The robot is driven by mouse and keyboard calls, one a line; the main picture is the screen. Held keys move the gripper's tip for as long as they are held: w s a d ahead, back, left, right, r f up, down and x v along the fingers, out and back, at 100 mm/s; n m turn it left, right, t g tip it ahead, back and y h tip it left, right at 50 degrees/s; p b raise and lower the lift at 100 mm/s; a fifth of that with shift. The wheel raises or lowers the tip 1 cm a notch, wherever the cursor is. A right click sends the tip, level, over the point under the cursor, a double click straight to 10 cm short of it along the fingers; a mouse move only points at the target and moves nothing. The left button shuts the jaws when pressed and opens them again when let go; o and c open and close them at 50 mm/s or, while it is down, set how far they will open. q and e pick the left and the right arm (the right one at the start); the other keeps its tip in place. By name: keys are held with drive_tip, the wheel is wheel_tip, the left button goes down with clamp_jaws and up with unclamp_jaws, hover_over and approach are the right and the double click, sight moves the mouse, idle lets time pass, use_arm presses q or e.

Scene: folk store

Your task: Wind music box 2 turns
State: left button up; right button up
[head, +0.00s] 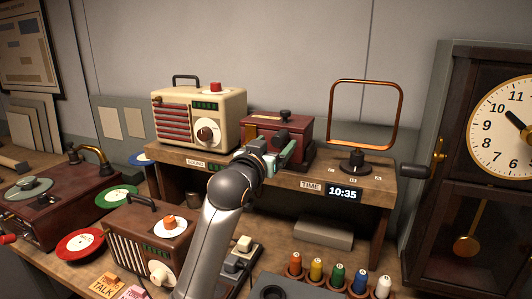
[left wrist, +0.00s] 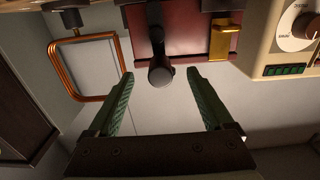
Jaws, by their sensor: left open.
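The music box, seemingly the dark red box (head: 262,124) with a small black knob on its lid, sits on the raised wooden shelf. It also shows at the top of the left wrist view (left wrist: 185,42), upside down, with a gold latch. A black crank handle (left wrist: 160,74) sticks out from it toward my gripper. My left gripper (head: 278,157) is open in front of the box. In the left wrist view its green fingers (left wrist: 160,84) stand on either side of the handle tip, apart from it. My right gripper is out of view.
A cream radio (head: 198,115) stands left of the box, and a copper loop on a black base (head: 355,162) stands to its right. The shelf edge (head: 330,177) carries a clock display reading 10:35. A brown radio (head: 147,236) and several coloured spools (head: 338,274) are on the lower bench.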

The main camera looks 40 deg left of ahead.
use_arm(q)
drive_tip(key=shift+v, duration=2.75)
